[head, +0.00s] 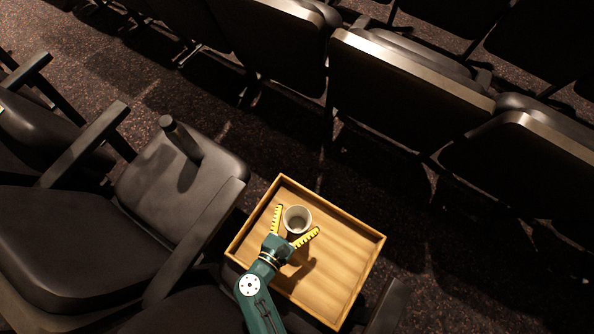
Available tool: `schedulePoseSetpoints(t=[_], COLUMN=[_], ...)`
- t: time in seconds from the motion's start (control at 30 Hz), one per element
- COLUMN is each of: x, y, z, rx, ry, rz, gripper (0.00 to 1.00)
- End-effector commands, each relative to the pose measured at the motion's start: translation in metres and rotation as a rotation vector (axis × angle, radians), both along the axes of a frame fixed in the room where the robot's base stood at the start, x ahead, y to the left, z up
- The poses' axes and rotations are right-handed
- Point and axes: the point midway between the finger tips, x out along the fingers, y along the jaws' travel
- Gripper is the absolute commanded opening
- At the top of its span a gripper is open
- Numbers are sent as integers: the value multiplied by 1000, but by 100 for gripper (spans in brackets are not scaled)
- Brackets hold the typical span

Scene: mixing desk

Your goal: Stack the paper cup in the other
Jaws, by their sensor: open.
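A pale paper cup (297,221) stands upright on a wooden tray (345,268), in its upper left part. Its open mouth faces up and its inside looks dark. Only one cup rim shows clearly; I cannot tell whether one cup sits inside another. My gripper (298,218) is open, with its yellow-and-black fingers spread on either side of the cup. From this view I cannot tell whether the fingers touch the cup or how high they are above the tray. My wrist hides part of the tray's left side.
The tray has a raised rim, and its right part is bare. Dark seats with armrests stand at the left (70,230), and a row of seat backs (390,95) runs along the top right. Speckled carpet lies between.

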Motion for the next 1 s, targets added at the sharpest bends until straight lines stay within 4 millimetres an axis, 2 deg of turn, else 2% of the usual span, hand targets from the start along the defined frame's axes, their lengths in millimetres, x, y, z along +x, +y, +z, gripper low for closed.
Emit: schedulePoseSetpoints(t=[0.3,0.43,0.8,1.0], x=[0,-1,-66,-91], y=[0,1,45,59], z=[1,15,36,43], rx=[0,0,0,0], ry=[0,1,1,0], rz=[0,1,10,4], gripper=[100,100,100,100])
